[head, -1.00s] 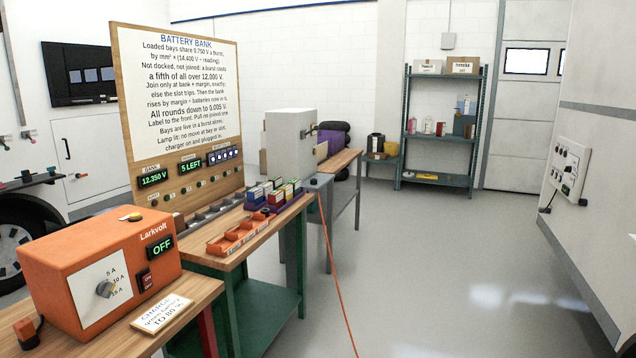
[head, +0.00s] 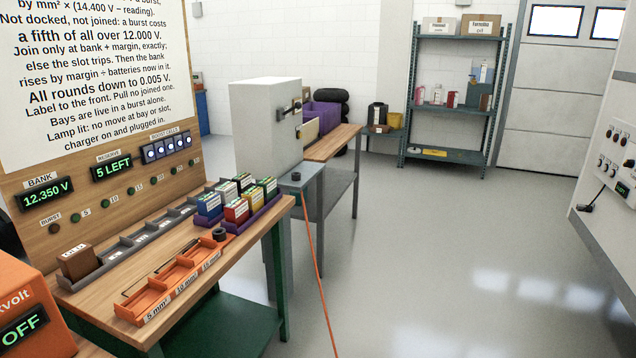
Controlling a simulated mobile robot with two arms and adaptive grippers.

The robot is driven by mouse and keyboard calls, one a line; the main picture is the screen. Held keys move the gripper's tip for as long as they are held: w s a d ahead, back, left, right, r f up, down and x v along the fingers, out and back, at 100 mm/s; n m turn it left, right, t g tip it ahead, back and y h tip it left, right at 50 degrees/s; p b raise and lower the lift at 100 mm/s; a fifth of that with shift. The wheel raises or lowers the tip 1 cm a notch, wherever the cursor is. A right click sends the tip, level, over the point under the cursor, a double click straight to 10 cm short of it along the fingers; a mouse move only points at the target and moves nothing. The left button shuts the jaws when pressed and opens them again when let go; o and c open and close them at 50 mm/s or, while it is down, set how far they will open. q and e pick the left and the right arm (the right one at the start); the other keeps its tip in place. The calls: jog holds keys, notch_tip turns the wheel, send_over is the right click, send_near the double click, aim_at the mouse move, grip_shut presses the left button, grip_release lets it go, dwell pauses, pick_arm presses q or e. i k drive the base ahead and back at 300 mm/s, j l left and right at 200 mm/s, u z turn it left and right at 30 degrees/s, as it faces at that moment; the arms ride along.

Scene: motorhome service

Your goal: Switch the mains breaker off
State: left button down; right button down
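No switch in view carries a label that I can read as the mains breaker. A white panel (head: 616,160) with several dark switches and a small green display is on the pale vehicle wall at the right edge, partly cut off. A closed grey box (head: 262,130) with a dark latch handle (head: 290,112) on its right face stands beyond the workbench; its inside is hidden. Neither of my grippers shows in the head view.
A wooden workbench (head: 185,262) at left holds the battery bank board (head: 70,110), orange trays (head: 150,302) and small coloured batteries (head: 237,209). An orange charger (head: 30,310) reads OFF. An orange cable (head: 318,265) crosses the floor. The grey floor (head: 440,250) at right is clear.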

aim_at(297, 105)
jog(key=i+l, duration=0.15)
jog(key=i, duration=0.65)
jog(key=i+l, duration=0.15)
jog(key=i, duration=0.6)
jog(key=i+l, duration=0.15)
jog(key=i, duration=0.65)
